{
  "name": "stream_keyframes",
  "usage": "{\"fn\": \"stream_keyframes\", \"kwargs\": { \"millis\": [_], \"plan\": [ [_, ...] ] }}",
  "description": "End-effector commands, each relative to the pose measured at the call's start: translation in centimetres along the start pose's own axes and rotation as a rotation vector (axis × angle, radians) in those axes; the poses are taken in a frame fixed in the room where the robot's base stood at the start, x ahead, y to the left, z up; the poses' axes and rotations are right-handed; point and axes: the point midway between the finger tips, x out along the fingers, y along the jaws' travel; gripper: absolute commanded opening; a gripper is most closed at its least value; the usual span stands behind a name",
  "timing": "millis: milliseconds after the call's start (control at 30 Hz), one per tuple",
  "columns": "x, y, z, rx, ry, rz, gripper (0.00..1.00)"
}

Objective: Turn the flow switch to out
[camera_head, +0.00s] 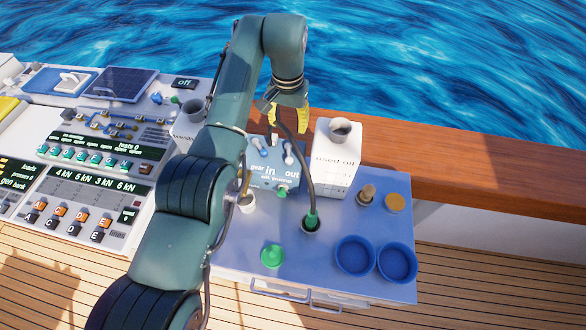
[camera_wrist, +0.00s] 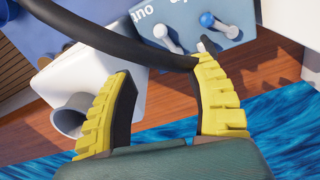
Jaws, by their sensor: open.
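The blue pump box (camera_head: 262,176) stands on the grey bench, lettered "gear", "in", "out" and "oil pump". Small light levers (camera_head: 289,156) stand on its top face. In the wrist view, the box (camera_wrist: 232,38) shows at the top with a white-tipped lever (camera_wrist: 161,32) and a blue-tipped lever (camera_wrist: 207,20). Which is the flow switch, and its exact setting, I cannot tell. My gripper (camera_head: 287,116) is above and behind the box, with yellow fingers spread. In the wrist view, my gripper (camera_wrist: 161,76) is open and empty, apart from the levers.
A dark hose (camera_head: 307,170) arches in front of the box and crosses the wrist view. The white "used oil" canister (camera_head: 335,165) stands close right of the box. Blue bowls (camera_head: 355,256), a green cap (camera_head: 272,256) and an orange lid (camera_head: 395,203) are on the bench.

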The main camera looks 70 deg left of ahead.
Motion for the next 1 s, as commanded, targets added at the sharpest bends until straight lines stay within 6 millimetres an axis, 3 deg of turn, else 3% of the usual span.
{"fn": "stream_keyframes", "kwargs": {
  "millis": [167, 700, 833, 1000],
  "plan": [
    [2.0, -0.2, 0.1, -0.003, -0.004, 0.001, 0.54],
    [14.5, -0.1, 0.1, -0.001, -0.004, 0.001, 0.54],
    [16.0, -0.1, 0.1, -0.001, -0.003, 0.000, 0.54],
    [16.4, -0.1, 0.1, 0.000, -0.001, 0.000, 0.54]
  ]
}}
